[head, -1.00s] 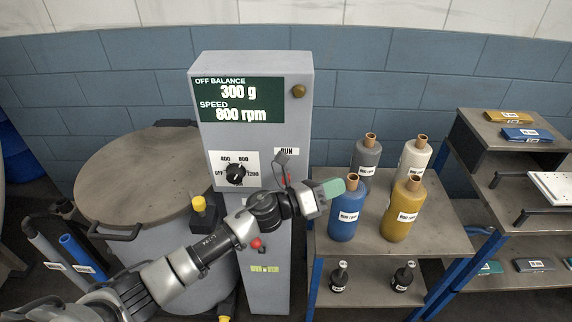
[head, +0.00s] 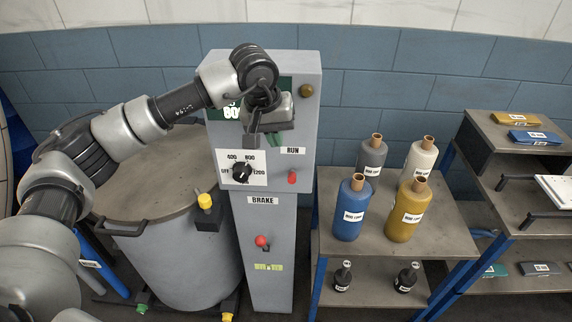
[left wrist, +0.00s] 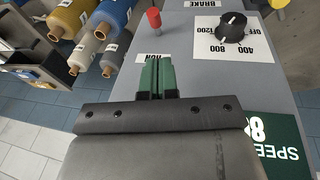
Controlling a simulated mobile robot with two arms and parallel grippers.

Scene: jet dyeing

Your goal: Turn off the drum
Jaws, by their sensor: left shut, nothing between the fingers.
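The grey control cabinet (head: 300,110) stands right of the round drum (head: 165,180) with its flat lid. On its front, the black speed dial (head: 242,173) sits on a white plate marked OFF, 400, 800 and 1200; it also shows in the left wrist view (left wrist: 231,27). The red-tipped RUN lever (head: 292,177) is under its label, and the red-tipped BRAKE lever (head: 261,241) is lower down. My left gripper (head: 275,139) is shut and empty before the cabinet, above RUN. Its green fingertips (left wrist: 157,75) meet in the left wrist view. My right gripper is out of view.
A shelf stand (head: 445,215) to the right holds several bottles, including a blue one (head: 348,215) and a yellow one (head: 403,218). A yellow-topped fitting (head: 205,202) is on the drum's edge. My left arm covers most of the green display (head: 222,113).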

